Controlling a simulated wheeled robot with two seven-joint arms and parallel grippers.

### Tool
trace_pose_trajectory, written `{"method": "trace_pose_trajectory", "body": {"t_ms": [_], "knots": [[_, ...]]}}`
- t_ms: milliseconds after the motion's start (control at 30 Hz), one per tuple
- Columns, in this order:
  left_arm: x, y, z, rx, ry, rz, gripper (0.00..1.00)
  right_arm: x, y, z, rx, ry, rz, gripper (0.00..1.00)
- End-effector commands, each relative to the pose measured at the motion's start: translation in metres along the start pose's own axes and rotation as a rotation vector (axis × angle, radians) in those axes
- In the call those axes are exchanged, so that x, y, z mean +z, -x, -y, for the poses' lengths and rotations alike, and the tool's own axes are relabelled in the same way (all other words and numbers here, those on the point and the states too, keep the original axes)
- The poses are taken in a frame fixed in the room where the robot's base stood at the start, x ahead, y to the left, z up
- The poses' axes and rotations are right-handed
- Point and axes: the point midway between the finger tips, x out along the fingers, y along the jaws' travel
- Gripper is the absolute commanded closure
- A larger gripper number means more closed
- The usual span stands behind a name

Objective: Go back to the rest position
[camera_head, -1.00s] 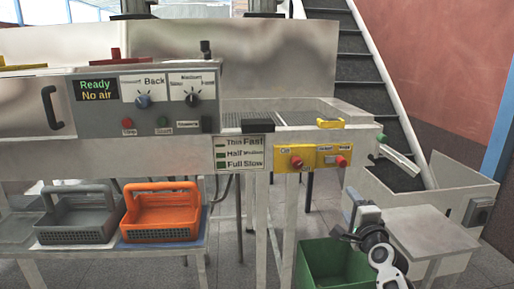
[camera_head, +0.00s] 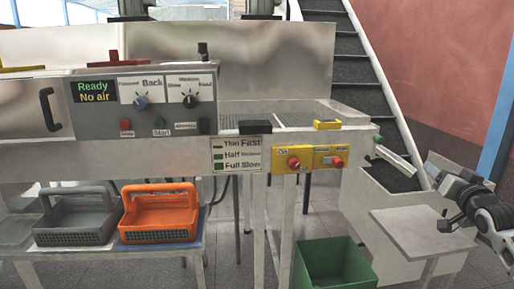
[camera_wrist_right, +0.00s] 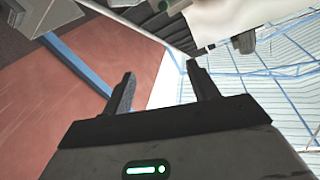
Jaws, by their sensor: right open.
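My right gripper (camera_head: 441,198) is at the right edge of the head view, raised near the small grey table and the end of the chute. In the right wrist view its two dark fingers (camera_wrist_right: 163,82) stand apart with nothing between them. The filler machine's grey panel (camera_head: 150,105) reads "Ready" and "No air" on its display (camera_head: 95,91). My left gripper is not in view.
A green bin (camera_head: 333,262) stands on the floor below the yellow button boxes (camera_head: 308,159). The small table (camera_head: 420,235) is bare. Orange (camera_head: 160,213) and grey (camera_head: 75,218) baskets sit on a low bench at left. Stairs rise behind.

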Motion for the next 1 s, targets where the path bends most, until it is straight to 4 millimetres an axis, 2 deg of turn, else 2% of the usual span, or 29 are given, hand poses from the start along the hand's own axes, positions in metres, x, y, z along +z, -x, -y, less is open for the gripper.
{"method": "trace_pose_trajectory", "body": {"t_ms": [333, 400, 533, 667, 767, 800, 867, 900, 967, 1000], "knots": [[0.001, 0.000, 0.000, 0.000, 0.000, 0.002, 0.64, -0.007, 0.004, -0.036, 0.198, 0.965, 0.057, 0.41], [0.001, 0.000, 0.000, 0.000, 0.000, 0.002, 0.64, 0.032, 0.010, -0.024, 0.145, 0.929, 0.093, 0.41], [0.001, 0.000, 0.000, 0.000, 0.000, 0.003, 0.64, 0.089, 0.026, -0.006, 0.076, 0.910, 0.149, 0.41], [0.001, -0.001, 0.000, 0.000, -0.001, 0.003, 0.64, 0.154, 0.054, 0.015, -0.002, 0.878, 0.221, 0.41], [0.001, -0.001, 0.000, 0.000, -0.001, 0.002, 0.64, 0.211, 0.087, 0.035, -0.069, 0.839, 0.288, 0.41], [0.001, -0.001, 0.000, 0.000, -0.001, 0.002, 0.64, 0.235, 0.104, 0.043, -0.097, 0.818, 0.318, 0.41], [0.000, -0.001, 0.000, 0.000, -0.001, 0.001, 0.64, 0.268, 0.133, 0.057, -0.137, 0.782, 0.364, 0.41], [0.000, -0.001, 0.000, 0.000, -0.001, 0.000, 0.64, 0.289, 0.154, 0.067, -0.162, 0.754, 0.396, 0.41], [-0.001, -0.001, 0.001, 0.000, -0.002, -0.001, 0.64, 0.318, 0.187, 0.080, -0.196, 0.710, 0.443, 0.41], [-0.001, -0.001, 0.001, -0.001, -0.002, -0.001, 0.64, 0.335, 0.211, 0.090, -0.215, 0.677, 0.475, 0.41]]}}
